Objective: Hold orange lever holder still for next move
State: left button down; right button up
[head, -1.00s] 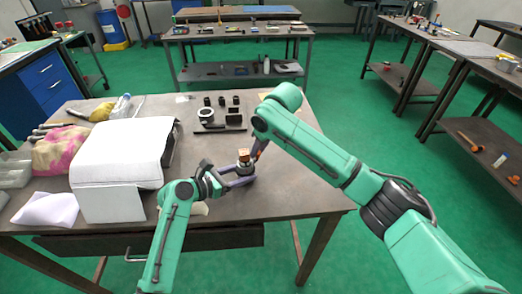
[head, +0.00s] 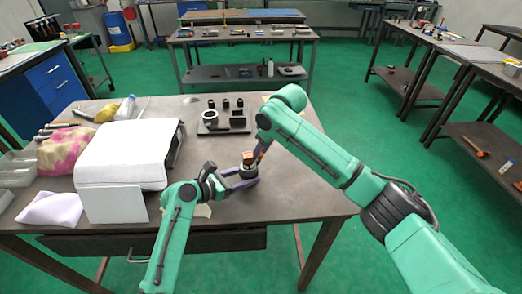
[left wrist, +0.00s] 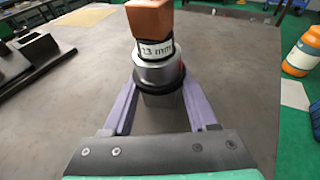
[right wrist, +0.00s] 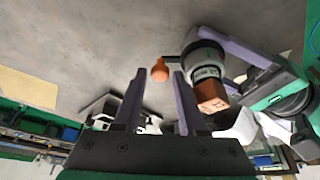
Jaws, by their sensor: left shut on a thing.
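The holder (head: 247,167) is a round metal and black chuck standing upright on the table. It carries a "13 mm" label (left wrist: 156,49), with an orange-brown block (left wrist: 150,18) on top. My left gripper (left wrist: 158,100) is shut on the holder low down, one purple finger on each side; it also shows in the head view (head: 243,182). The orange lever's knob (right wrist: 160,70) sits between the fingertips of my right gripper (right wrist: 159,76), with gaps on both sides. The right gripper is open. The lever's joint with the holder is mostly hidden.
A dark fixture plate (head: 224,124) with a ring and several black posts lies behind the holder. A large white box (head: 122,158) stands to the left, with bags and bottles beyond. The table (head: 300,190) is clear to the right of the holder.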

jog(key=v, duration=1.2)
jog(key=shift+w, duration=0.1)
pick_arm(q)
grip_release()
pick_arm(e)
jog(key=shift+r, duration=0.1)
pick_arm(q)
jog(key=shift+s+a+r+p, duration=0.1)
jog(key=shift+s+a+p, duration=0.25)
jog(key=shift+a+p, duration=0.2)
jog(key=shift+s+a+p, duration=0.5)
jog(key=shift+a, duration=0.15)
jog(key=shift+s+a+p, duration=0.45)
jog(key=shift+a, duration=0.2)
pick_arm(e)
notch_tip(320, 180, up, 3)
jog(key=shift+a+f, duration=0.1)
